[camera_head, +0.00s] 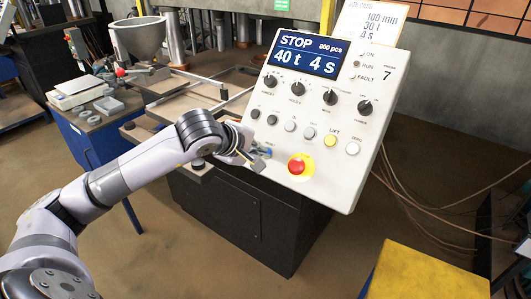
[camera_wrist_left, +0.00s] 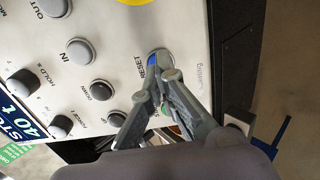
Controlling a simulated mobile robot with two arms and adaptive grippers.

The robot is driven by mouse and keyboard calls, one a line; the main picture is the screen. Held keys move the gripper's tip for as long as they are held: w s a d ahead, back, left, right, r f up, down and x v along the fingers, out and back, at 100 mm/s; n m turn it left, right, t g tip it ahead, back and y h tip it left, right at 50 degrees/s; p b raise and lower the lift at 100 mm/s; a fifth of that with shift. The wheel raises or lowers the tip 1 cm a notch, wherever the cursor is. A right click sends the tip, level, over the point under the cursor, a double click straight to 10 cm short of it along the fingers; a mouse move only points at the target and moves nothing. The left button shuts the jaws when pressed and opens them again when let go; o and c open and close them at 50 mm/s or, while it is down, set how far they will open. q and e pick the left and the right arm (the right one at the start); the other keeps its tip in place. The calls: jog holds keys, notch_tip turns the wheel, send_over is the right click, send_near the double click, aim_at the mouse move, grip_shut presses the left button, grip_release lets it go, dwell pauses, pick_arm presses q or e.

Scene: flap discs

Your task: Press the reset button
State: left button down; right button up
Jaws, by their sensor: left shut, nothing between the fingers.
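The reset button is blue, on the lower left of the slanted control panel (camera_head: 345,180). In the head view a bit of the blue reset button (camera_head: 267,152) shows beside my left gripper (camera_head: 262,161). In the left wrist view the blue reset button (camera_wrist_left: 154,59) sits by the label RESET, partly hidden behind the tip of my left gripper (camera_wrist_left: 166,82). That gripper is shut and empty, its fingertips right at the button. I cannot tell whether they touch it. My right gripper is not in view.
A red emergency stop (camera_head: 298,166) on a yellow base is just right of the gripper. A yellow LIFT button (camera_head: 330,140), grey buttons and black knobs are close by. The display (camera_head: 305,54) reads STOP, 40 t, 4 s. A scale (camera_head: 77,88) stands on the left table.

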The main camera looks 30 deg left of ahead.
pick_arm(q)
jog(key=shift+w+f, duration=0.4)
jog(key=shift+w, duration=0.05)
jog(key=shift+f+b, duration=0.1)
jog(key=shift+b, duration=0.6)
dwell(0.4)
jog(key=b+v, duration=0.1)
jog(key=v, duration=0.7)
dwell(0.7)
jog(key=shift+w, duration=0.1)
